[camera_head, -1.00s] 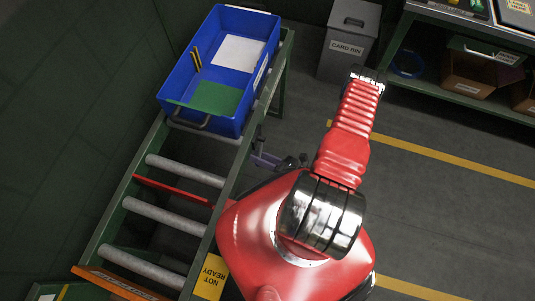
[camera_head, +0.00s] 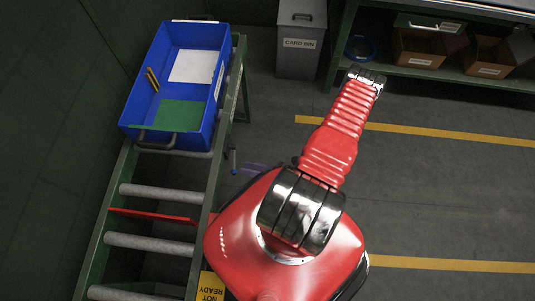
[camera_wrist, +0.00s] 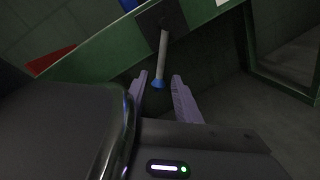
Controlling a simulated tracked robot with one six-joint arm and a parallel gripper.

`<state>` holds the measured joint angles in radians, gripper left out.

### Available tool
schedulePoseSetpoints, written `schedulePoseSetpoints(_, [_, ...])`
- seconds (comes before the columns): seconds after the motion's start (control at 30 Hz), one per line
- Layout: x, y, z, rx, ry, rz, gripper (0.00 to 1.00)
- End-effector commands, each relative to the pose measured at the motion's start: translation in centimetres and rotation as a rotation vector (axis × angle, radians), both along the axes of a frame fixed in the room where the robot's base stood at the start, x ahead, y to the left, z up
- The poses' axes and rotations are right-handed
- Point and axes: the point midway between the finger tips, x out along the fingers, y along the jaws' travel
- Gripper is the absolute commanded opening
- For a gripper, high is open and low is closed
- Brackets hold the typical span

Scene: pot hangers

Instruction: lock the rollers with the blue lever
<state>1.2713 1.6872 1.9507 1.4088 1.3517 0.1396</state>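The blue lever shows in the wrist view as a grey rod with a blue knob (camera_wrist: 159,84). It hangs from a dark plate on the green side rail (camera_wrist: 95,62). My gripper (camera_wrist: 160,82) is open, its two purple fingers pointing at the rail, with the knob between or just beyond the tips; contact cannot be told. In the head view a small blue lever part (camera_head: 233,160) shows beside the conveyor. The grey rollers (camera_head: 175,193) lie across the green frame. A red bar (camera_head: 155,215) lies between two rollers. My gripper is mostly hidden behind my red arm.
A blue crate (camera_head: 208,121) with a white sheet and green card stands at the conveyor's far end. A yellow "NOT READY" sign (camera_head: 210,287) is on the near rail. A grey card bin (camera_head: 300,62) and a shelf (camera_head: 470,80) stand behind. The floor at right is clear.

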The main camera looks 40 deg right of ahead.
Motion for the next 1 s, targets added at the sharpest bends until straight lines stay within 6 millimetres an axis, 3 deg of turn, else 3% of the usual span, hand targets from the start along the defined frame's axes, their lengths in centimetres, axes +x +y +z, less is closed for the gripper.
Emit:
schedulePoseSetpoints(0.7, [-5.3,-3.4,0.7,-0.002,0.000,-0.004,0.30])
schedulePoseSetpoints(1.0, [-6.0,-3.7,0.7,-0.001,0.001,-0.002,0.30])
